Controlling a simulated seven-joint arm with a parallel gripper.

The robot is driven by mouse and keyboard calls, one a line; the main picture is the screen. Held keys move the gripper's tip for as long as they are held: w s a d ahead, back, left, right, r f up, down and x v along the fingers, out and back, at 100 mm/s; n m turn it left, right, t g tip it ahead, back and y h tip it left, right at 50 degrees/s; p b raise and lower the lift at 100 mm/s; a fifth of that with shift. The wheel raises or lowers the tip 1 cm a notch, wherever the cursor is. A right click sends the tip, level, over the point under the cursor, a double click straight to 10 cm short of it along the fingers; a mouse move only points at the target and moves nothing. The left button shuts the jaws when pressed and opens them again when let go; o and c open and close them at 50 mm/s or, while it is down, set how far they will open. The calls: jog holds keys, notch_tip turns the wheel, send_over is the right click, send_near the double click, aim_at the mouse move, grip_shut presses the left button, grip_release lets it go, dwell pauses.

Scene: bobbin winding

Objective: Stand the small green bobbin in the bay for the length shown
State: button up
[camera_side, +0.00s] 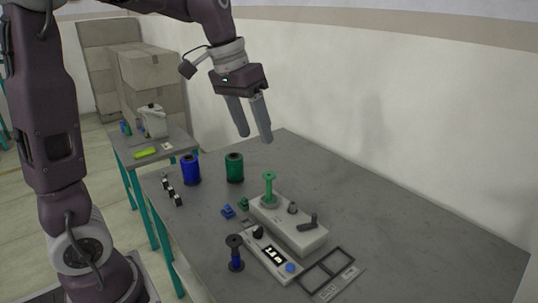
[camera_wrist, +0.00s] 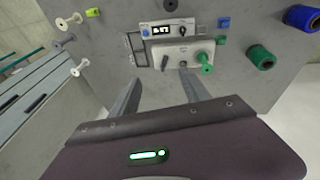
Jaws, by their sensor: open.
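The small green bobbin (camera_side: 269,188) stands upright on the grey winding machine (camera_side: 287,224); it also shows in the wrist view (camera_wrist: 206,62). The bays are a dark two-compartment frame (camera_side: 325,273) on the table beside the display box (camera_side: 272,253), with pale labels along one side. Both compartments look empty. The lit length display (camera_side: 274,255) shows digits too small to read surely. My gripper (camera_side: 254,137) is open and empty, high above the back of the table. In the wrist view its two fingers (camera_wrist: 160,80) stand wide apart, with the machine beyond them.
A large green spool (camera_side: 234,168) and a large blue spool (camera_side: 191,170) stand behind the machine. A dark blue bobbin (camera_side: 235,252) stands at the table's near left. Small blue (camera_side: 228,211) and green (camera_side: 243,203) blocks lie by the machine. The table's right side is clear.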

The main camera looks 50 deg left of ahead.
jog(key=w+a+f+g, duration=0.2)
jog(key=w+a+f, duration=0.55)
jog(key=w, duration=0.25)
jog(key=m+y, duration=0.1)
send_over(269, 175)
jog(key=shift+g, duration=0.4)
notch_tip(269, 175, down, 7)
jog(key=shift+r, duration=0.15)
jog(key=shift+w+a+f, duration=0.1)
jog(key=shift+a+f, duration=0.05)
jog(key=shift+f, duration=3.75)
jog(key=shift+r, duration=0.1)
jog(key=c, duration=0.9)
jog(key=shift+r, duration=2.45)
jog(key=shift+c, duration=0.2)
jog(key=shift+r, duration=0.1)
